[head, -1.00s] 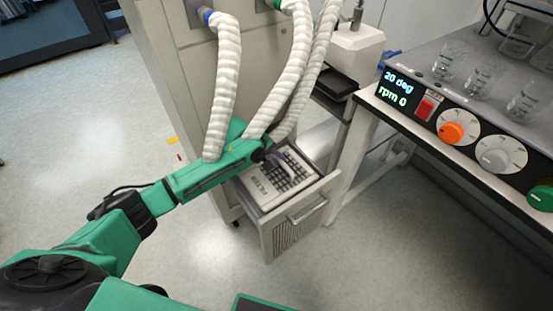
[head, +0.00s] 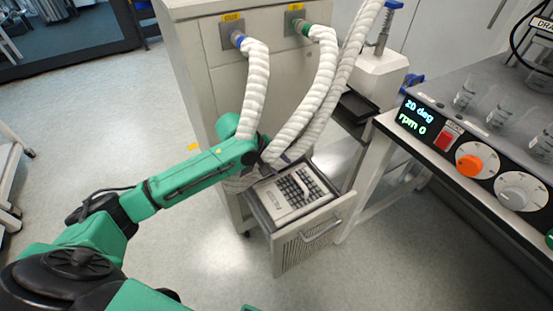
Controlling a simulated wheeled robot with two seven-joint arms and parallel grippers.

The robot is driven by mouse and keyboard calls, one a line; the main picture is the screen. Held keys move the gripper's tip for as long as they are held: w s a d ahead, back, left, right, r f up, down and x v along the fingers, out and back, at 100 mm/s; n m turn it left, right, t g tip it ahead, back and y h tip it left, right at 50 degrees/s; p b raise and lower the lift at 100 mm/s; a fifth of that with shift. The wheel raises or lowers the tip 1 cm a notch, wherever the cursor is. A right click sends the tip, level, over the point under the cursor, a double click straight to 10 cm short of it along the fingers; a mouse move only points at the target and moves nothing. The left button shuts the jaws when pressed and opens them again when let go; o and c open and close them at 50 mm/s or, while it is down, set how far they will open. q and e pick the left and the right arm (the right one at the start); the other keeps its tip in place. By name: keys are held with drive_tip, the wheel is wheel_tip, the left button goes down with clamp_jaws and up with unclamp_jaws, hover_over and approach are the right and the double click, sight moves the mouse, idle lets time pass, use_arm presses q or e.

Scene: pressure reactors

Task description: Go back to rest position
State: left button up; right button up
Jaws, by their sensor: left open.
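My left arm reaches in from the left in the head view. Its gripper (head: 264,163) is at the hoses, just behind and above the open drawer (head: 312,235); the fingers are small and partly hidden against the hoses. A keypad panel with dark keys (head: 296,190) lies in the drawer, in front of the gripper. White wrapped hoses (head: 310,100) run down from the cabinet (head: 190,60) past the gripper. I see no object held. My right gripper is not in view.
A bench with a control panel (head: 460,150), reading 20 deg and rpm 0, stands at the right with glass beakers (head: 500,115) on it. A white device (head: 378,75) stands behind the drawer.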

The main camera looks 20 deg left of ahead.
use_arm(q)
drive_tip(key=shift+v, duration=0.95)
